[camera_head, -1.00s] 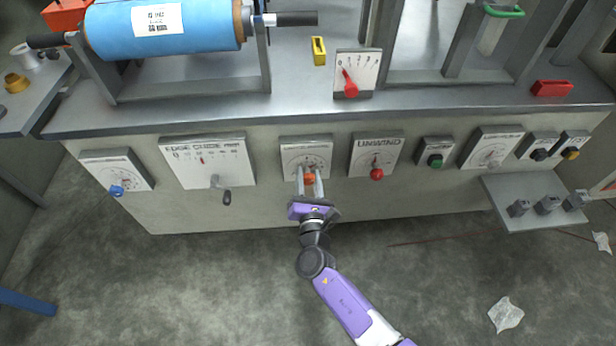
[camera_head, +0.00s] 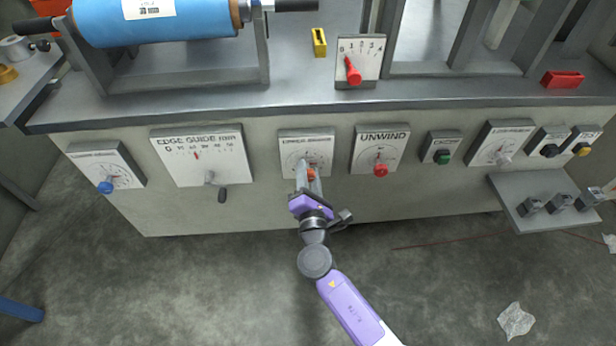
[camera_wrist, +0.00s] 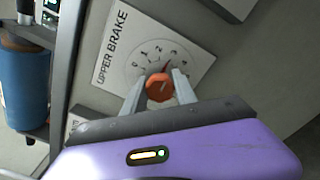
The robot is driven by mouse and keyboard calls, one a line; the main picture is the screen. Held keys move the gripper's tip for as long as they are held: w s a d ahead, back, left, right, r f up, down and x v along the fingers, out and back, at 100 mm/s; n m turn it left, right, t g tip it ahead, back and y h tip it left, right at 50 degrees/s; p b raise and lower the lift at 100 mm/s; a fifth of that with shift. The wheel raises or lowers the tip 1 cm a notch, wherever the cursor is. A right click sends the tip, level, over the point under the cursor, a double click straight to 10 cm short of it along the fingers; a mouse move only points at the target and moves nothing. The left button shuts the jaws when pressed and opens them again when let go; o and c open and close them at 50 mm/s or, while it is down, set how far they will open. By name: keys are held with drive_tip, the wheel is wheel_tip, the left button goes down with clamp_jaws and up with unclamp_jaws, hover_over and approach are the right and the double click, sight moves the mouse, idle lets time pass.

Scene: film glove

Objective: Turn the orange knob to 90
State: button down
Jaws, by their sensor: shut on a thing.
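The orange knob (camera_wrist: 159,87) sits on a white dial plate marked UPPER BRAKE (camera_wrist: 120,38) in the wrist view, with a ring of numbers around it. In the head view the knob (camera_head: 310,175) shows partly, behind my fingers, on the front panel below the counter. My gripper (camera_wrist: 158,92) has one finger on each side of the knob and is shut on it. In the head view my gripper (camera_head: 307,178) reaches up to the panel from below.
To the right on the panel is the UNWIND dial with a red knob (camera_head: 380,169). A small shelf (camera_head: 535,210) with grey blocks juts out at the right. The floor in front is mostly clear.

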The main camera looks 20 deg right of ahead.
idle(0.4)
drive_tip(key=c, duration=1)
unclamp_jaws()
drive_tip(key=p+v, duration=0.1)
drive_tip(key=v, duration=0.7)
drive_tip(key=shift+w+m, duration=0.1)
drive_tip(key=shift+m, duration=0.2)
